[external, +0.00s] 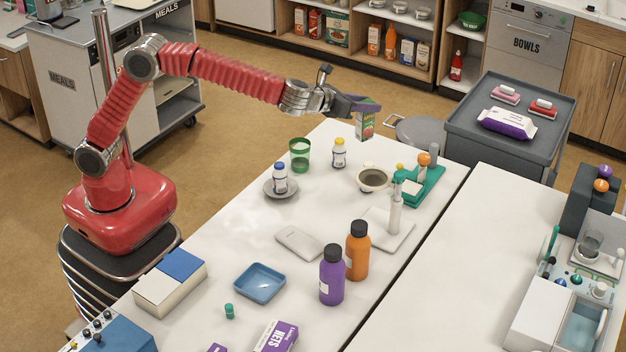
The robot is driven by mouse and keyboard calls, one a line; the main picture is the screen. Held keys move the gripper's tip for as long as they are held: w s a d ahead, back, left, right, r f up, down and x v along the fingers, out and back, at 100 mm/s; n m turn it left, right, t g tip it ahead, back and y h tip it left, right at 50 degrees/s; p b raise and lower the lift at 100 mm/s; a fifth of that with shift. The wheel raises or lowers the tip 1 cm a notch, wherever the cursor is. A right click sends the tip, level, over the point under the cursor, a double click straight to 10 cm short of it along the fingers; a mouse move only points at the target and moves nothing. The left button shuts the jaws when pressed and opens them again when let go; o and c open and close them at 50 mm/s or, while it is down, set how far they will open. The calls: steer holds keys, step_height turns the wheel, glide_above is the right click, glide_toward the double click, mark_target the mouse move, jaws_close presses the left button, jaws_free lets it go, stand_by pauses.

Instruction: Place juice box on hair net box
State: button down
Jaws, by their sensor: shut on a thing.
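My gripper (364,104) is shut on a small green and red juice box (366,126) and holds it upright in the air near the far end of the white table. My gripper covers the upper part of the juice box. A white and purple box lettered "NETS", the hair net box (275,339), lies at the near edge of the table and is cut off by the bottom of the picture. It is far from my gripper.
On the white table (225,230) stand a purple bottle (331,279), an orange bottle (357,254), a blue tray (260,285), a green cup (299,156), small bottles and a bowl (374,179). A stool (421,131) and grey cart (466,123) stand beyond.

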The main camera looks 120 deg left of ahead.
steer(key=w+d+m+t+h, duration=0.15)
steer(key=w+d, duration=0.25)
steer(key=d, duration=0.8)
steer(key=w+d+m+t+h, duration=0.15)
steer(key=w+d, duration=0.35)
steer(key=d, duration=0.8)
steer(key=w+d+m+t+h, duration=0.1)
steer(key=w+d+m+t, duration=0.2)
steer(key=d, duration=0.9)
steer(key=d+m+t+h, duration=0.1)
steer(key=d+m+h, duration=0.2)
steer(key=d, duration=2)
step_height(320, 180, down, 8)
steer(key=d, duration=0.1)
steer(key=shift+s, duration=0.15)
steer(key=shift+r, duration=0.1)
step_height(320, 180, down, 6)
steer(key=shift+f, duration=2)
